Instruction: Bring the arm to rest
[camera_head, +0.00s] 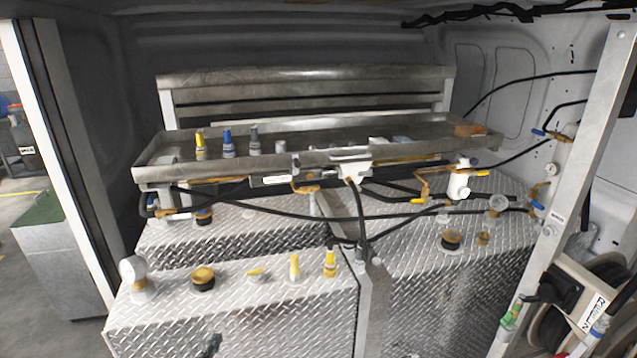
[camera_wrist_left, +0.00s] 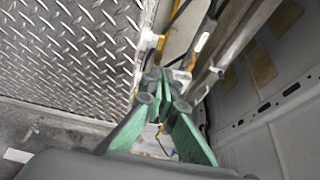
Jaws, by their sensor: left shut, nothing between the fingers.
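My left gripper (camera_wrist_left: 168,92) shows in the left wrist view, its green-padded fingers closed together with nothing between them. In the head view only a small dark tip (camera_head: 211,346), probably of this gripper, shows at the bottom edge, in front of the near diamond-plate tank. Most of the left arm is out of the picture. My right gripper is in neither view.
Diamond-plate tanks (camera_head: 231,310) with caps and valves fill the middle. A metal tray (camera_head: 330,152) holding several bottles sits above them. Black hoses cross between. A slanted metal post (camera_head: 590,130) and hose reels (camera_head: 602,275) stand at right. The wrist view shows diamond plate (camera_wrist_left: 75,50) close by.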

